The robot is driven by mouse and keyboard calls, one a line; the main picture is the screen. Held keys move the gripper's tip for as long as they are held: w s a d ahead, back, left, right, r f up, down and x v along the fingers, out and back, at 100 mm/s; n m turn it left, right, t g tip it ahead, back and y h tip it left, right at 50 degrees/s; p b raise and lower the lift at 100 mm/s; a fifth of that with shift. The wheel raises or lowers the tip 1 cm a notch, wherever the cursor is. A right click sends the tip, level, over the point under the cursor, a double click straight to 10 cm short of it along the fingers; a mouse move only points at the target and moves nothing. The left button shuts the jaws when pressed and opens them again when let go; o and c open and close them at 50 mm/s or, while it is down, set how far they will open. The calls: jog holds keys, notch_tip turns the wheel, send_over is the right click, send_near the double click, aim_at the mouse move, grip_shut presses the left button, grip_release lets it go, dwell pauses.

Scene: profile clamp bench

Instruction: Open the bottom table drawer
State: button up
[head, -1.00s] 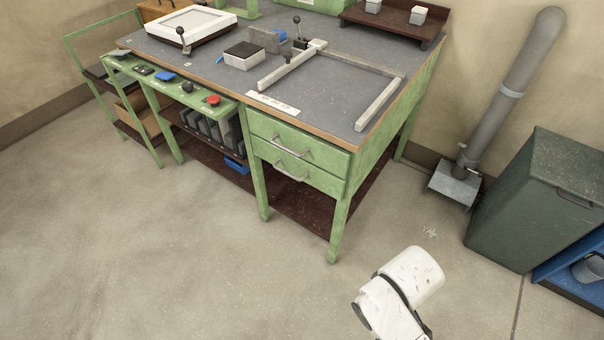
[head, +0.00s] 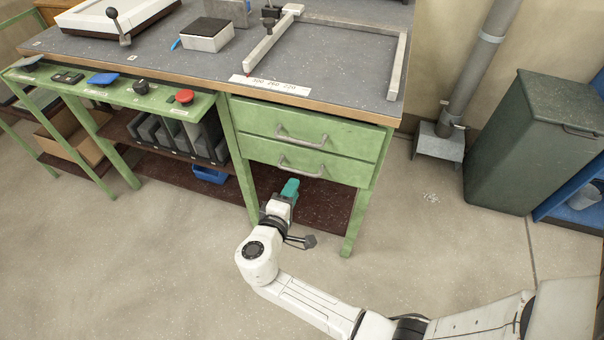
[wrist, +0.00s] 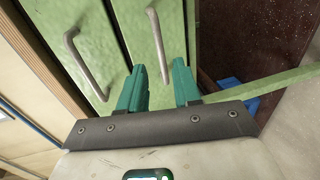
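The bottom table drawer (head: 345,172) is the lower of two green drawers under the bench top and is shut. Its grey bar handle (head: 300,169) is on the drawer front. My gripper (head: 291,184) is just below this handle in the head view. In the wrist view the two teal fingers of my gripper (wrist: 160,66) are apart. The bottom handle (wrist: 155,40) runs down the picture, and its near end shows between the fingertips. I cannot tell whether the fingers touch it. Nothing is held.
The shut top drawer with its own handle (head: 302,137) is just above. A green bench leg (head: 245,180) stands left of my gripper. A brown lower shelf (head: 325,212) lies beneath the drawers. A dark green bin (head: 530,140) stands at the right. The floor before the bench is clear.

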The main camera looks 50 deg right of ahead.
aim_at(302, 171)
jog(key=x, duration=0.8)
jog(key=shift+d+f+b, duration=0.1)
jog(key=shift+d+b, duration=0.25)
jog(key=shift+d, duration=0.05)
grip_shut()
